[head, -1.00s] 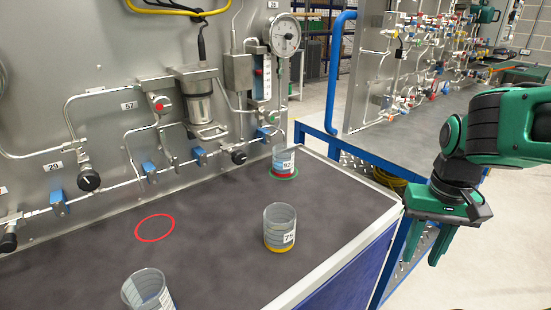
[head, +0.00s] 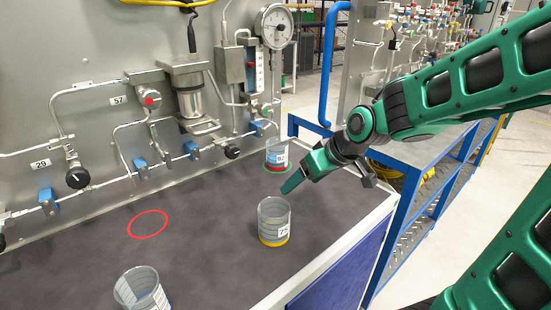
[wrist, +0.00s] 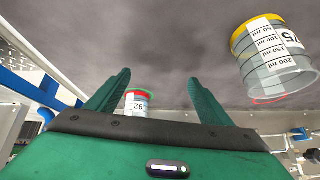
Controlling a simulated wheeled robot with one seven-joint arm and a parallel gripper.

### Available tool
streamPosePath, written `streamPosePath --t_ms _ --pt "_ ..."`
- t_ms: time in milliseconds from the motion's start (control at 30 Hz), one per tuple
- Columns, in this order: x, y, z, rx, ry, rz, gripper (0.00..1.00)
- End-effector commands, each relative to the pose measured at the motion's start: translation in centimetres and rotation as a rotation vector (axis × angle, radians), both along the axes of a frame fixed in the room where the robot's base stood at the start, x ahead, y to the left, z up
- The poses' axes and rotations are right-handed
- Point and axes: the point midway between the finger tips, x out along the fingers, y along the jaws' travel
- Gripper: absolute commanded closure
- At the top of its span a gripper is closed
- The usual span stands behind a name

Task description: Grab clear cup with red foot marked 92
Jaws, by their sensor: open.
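The clear cup with the red foot marked 92 (head: 276,154) stands upright at the back right of the grey bench top, inside a green ring, below the gauge. In the wrist view the cup (wrist: 137,103) appears upside down between my fingers, some way beyond them. My gripper (head: 291,184) is over the bench's right part, in front of the cup and apart from it. In the wrist view my gripper (wrist: 158,84) is open with nothing between its fingertips.
A clear cup with a yellow foot marked 75 (head: 274,221) stands close to my gripper, nearer the front. Another clear cup (head: 142,290) is at the front left. A red ring (head: 148,224) on the bench is empty. The panel with pipes and valves (head: 100,45) rises behind.

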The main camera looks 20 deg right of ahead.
Motion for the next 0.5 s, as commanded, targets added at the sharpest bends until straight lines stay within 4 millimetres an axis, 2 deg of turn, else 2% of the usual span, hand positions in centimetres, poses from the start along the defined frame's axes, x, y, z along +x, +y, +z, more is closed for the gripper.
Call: streamPosePath --t_ms 33,200,300,500 --pt "1.9 0.4 -0.3 0.030 -0.050 0.040 0.26" --pt "8.0 0.9 0.9 0.109 -0.282 0.139 0.26" --pt "10.4 0.3 1.8 0.133 -0.395 0.151 0.26" --pt "12.9 -1.0 3.0 0.146 -0.522 0.143 0.26"
